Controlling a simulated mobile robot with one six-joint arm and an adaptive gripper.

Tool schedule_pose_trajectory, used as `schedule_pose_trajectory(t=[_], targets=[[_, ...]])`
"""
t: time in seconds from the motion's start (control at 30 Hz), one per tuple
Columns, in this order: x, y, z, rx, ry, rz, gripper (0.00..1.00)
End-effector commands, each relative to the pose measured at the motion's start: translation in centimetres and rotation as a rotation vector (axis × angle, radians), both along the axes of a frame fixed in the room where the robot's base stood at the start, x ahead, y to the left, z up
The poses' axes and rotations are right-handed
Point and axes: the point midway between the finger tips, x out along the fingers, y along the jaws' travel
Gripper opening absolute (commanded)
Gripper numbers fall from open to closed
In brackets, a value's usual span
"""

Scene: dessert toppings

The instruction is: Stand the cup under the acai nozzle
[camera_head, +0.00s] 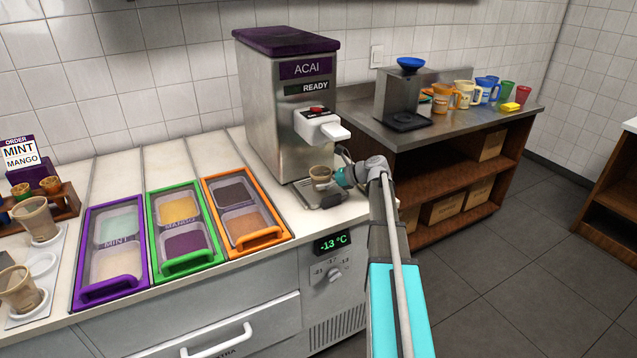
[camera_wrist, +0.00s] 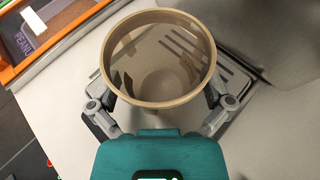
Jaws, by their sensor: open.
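A tan cup (camera_head: 320,174) stands upright at the front of the acai machine (camera_head: 288,110), below its white nozzle head (camera_head: 322,125). In the wrist view the cup (camera_wrist: 158,60) looks empty, with its open rim toward the camera. It is over the slotted metal drip tray (camera_head: 312,192), which shows behind it in the wrist view (camera_wrist: 228,70). My gripper (camera_head: 334,177) is at the cup's right side in the head view. In the wrist view its open fingers (camera_wrist: 160,102) lie on either side of the cup. Whether they touch it is hidden.
Purple, green and orange framed topping bins (camera_head: 242,212) lie left of the machine. Other tan cups (camera_head: 36,218) stand in a white holder at far left. A side table (camera_head: 430,125) with a steel device and colored mugs is at right.

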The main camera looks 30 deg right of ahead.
Motion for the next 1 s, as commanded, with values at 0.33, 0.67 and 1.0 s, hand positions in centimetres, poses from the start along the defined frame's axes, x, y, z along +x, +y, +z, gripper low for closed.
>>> schedule_pose_trajectory(t=[0.33,0.67,1.0], targets=[[-2.8,-3.1,2.0,0.0,0.0,-0.003,1.0],[-6.1,-6.7,4.0,0.0,0.0,-0.002,1.0],[-7.5,-8.2,4.6,0.0,0.0,-0.001,1.0]])
